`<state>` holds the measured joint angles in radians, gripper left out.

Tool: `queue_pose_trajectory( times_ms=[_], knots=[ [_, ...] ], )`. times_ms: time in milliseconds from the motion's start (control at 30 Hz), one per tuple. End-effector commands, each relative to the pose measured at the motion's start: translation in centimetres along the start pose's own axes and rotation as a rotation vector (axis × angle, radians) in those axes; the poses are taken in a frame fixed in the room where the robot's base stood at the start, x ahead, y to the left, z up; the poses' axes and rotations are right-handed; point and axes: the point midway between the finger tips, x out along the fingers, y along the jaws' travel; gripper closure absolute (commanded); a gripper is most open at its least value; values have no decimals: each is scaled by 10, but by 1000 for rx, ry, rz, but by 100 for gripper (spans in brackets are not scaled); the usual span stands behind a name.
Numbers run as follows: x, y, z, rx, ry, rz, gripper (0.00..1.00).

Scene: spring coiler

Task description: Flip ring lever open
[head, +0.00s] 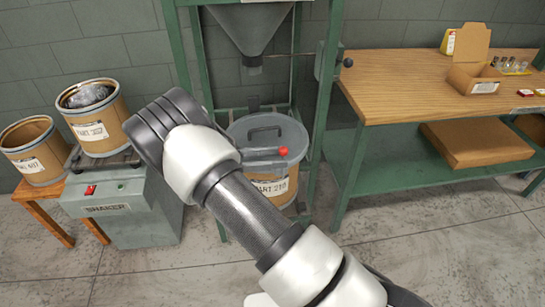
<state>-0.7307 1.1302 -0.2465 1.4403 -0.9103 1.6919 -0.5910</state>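A lidded drum (255,185) labelled "PART 210" stands under the hopper in the green frame. Its grey lid (268,130) has a handle on top and sits on the drum. A grey ring lever (262,154) with a red tip (283,151) runs along the front of the rim. My arm crosses in front of the drum and hides its left and lower front, and perhaps the lever's left end. I cannot tell from this view whether the lever is fully closed. My gripper is not seen.
A metal hopper (248,27) hangs above the lid between green posts (325,90). On the left is a shaker (125,205) with an open drum (93,118) on it, beside another open drum (35,150). A wooden-topped bench (410,90) stands right. Floor at front right is clear.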

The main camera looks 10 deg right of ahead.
Motion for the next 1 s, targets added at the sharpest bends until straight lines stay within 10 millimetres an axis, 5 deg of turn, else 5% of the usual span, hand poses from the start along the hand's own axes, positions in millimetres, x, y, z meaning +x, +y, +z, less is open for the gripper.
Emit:
queue_pose_trajectory(
  times_ms=[267, 767, 1000],
  knots=[
    [-24, 0, -1, 1, 2, 2, 71],
    [-146, 0, -3, 3, 2, 3, 71],
    [-163, 0, -1, 2, -6, -8, 71]
  ],
)
